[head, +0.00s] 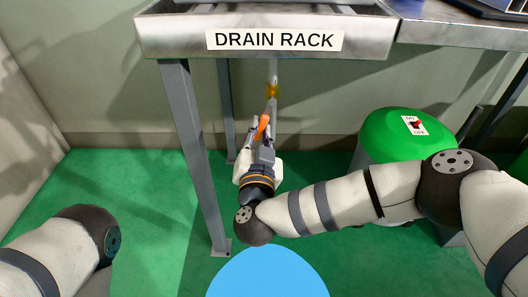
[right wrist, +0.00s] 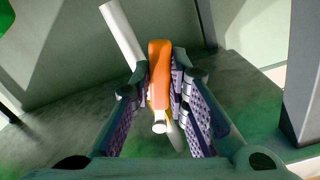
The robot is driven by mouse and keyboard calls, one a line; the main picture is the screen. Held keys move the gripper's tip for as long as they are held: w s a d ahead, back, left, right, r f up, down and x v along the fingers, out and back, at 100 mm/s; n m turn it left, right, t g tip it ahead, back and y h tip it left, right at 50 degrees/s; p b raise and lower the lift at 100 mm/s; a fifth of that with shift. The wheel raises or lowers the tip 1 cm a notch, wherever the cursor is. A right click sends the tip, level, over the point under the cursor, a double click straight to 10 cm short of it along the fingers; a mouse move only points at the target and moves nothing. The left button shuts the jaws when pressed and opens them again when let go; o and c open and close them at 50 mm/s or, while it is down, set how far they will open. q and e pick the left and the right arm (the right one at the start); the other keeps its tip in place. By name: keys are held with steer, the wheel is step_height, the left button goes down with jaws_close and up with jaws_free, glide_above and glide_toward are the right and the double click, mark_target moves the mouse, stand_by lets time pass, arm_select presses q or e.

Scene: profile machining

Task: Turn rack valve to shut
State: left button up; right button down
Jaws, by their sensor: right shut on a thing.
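The rack valve has an orange lever handle (head: 262,127) below the sink marked DRAIN RACK (head: 275,40). In the right wrist view the orange handle (right wrist: 158,75) sits between the two finger pads, in front of a pale pipe (right wrist: 122,35). My right gripper (head: 262,138) reaches under the rack and is shut on the handle; its fingers also show in the right wrist view (right wrist: 160,95). The handle looks tilted from the pipe line in the head view. A yellow valve part (head: 272,91) shows on the pipe above. My left arm is at the lower left; its gripper is out of frame.
A grey rack leg (head: 195,150) stands just left of my right gripper. The green floor (head: 120,180) at the left is clear.

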arm_select(q)
steer(key=shift+r+p, duration=1.2)
steer(key=shift+p, duration=0.25)
arm_select(e)
steer(key=a+r+m, duration=0.4)
steer(key=r+m, duration=0.3)
steer(key=m, duration=0.6)
steer(key=shift+a+m, duration=0.35)
steer(key=shift+m, duration=0.05)
steer(key=c, duration=1.5)
jaws_free()
steer(key=shift+c, duration=0.2)
steer(key=shift+s, duration=0.1)
steer(key=s, duration=1.2)
